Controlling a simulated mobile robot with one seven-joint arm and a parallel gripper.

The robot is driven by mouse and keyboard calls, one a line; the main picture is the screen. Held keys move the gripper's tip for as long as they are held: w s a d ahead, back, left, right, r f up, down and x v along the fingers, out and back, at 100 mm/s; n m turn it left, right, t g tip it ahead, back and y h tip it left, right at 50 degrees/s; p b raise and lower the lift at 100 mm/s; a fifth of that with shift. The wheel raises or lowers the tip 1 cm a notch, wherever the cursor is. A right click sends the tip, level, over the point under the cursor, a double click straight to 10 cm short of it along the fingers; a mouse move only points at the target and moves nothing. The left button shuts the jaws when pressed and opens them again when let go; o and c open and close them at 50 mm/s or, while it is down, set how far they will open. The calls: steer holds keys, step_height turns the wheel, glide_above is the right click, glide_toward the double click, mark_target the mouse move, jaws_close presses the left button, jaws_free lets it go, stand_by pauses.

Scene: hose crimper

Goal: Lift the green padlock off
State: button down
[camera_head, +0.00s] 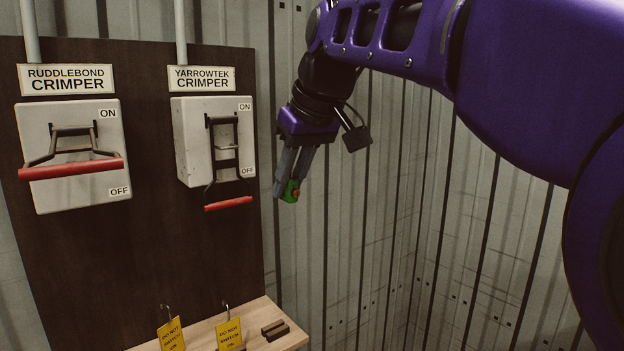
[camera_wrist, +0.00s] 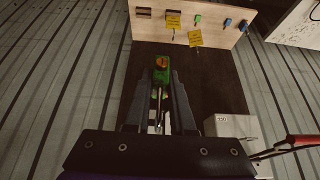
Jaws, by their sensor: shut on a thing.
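A green padlock (camera_head: 291,191) with an orange-red patch is held at the tips of my gripper (camera_head: 287,178). It hangs in the air to the right of the Yarrowtek Crimper switch box (camera_head: 205,140), clear of it. In the wrist view the padlock (camera_wrist: 161,75) sits between the fingertips, and a thin metal piece, perhaps its shackle, runs back between the fingers. The Yarrowtek's red handle (camera_head: 228,204) is down, by the OFF mark. I see no padlock or tag on that box.
The Ruddlebond Crimper box (camera_head: 75,155) is at left, its red handle (camera_head: 71,168) jutting out. Below, a wooden shelf (camera_head: 290,340) has yellow tags (camera_head: 229,334). The wrist view also shows a small green item (camera_wrist: 197,18) and blue items (camera_wrist: 228,22) there. Right of the board is free.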

steer(key=s+d+b, duration=0.2)
steer(key=s+d, duration=0.1)
steer(key=s, duration=0.2)
steer(key=shift+r, duration=0.4)
stand_by(0.3)
steer(key=w, duration=0.1)
steer(key=w+a+p, duration=0.2)
steer(key=shift+w+a+r, duration=0.15)
steer(key=shift+w+a, duration=0.1)
steer(key=shift+w, duration=0.05)
steer(key=shift+w+a, duration=0.35)
steer(key=shift+w, duration=0.05)
steer(key=shift+w, duration=0.1)
